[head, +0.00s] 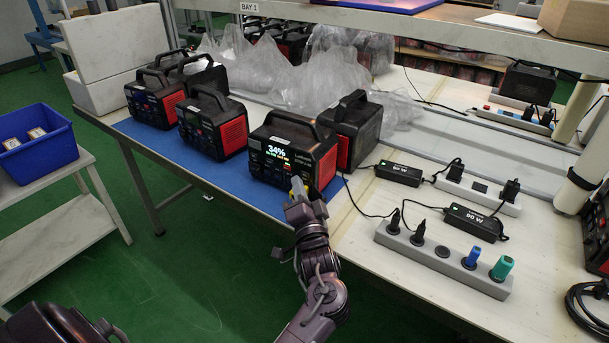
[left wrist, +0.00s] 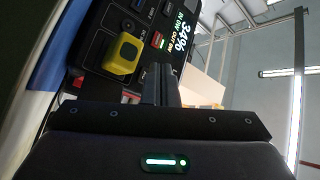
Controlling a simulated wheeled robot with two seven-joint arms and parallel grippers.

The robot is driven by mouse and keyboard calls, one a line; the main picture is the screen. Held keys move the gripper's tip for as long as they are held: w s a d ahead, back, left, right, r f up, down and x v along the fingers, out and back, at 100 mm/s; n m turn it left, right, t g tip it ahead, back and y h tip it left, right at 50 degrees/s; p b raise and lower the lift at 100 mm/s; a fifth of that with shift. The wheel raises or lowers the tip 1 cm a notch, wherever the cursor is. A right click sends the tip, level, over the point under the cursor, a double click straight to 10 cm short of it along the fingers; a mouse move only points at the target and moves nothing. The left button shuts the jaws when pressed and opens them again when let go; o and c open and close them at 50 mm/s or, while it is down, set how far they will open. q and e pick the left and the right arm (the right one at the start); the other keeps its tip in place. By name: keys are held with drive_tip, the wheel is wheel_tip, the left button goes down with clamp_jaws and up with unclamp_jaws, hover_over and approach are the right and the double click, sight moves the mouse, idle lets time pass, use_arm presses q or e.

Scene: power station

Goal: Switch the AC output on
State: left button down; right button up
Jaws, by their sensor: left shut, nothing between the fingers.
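The power station (head: 290,150) is a black and red box with a carry handle at the front edge of the blue mat. Its lit display reads 34% and also shows in the left wrist view (left wrist: 178,42). A small lit switch (left wrist: 158,40) sits beside the display, and a yellow plug or cap (left wrist: 123,53) stands out from the panel. My left gripper (head: 297,186) is shut and empty, with its fingertips close in front of the lower panel; the fingers (left wrist: 160,85) hide part of it. I cannot tell whether they touch.
Several similar stations stand on the blue mat (head: 225,175) to the left, and one stands (head: 352,125) just behind. Clear plastic bags (head: 320,75) lie behind them. A power strip (head: 440,258) with plugs and a 90 W adapter (head: 473,222) lie to the right, with loose cables.

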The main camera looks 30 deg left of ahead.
idle(0.5)
use_arm(q)
drive_tip(key=shift+w+r, duration=0.1)
drive_tip(key=shift+w, duration=0.35)
drive_tip(key=shift+w, duration=0.35)
idle(0.5)
drive_tip(key=shift+p, duration=0.35)
drive_tip(key=shift+s+p, duration=0.6)
drive_tip(key=shift+p, duration=0.05)
drive_tip(key=shift+s, duration=0.2)
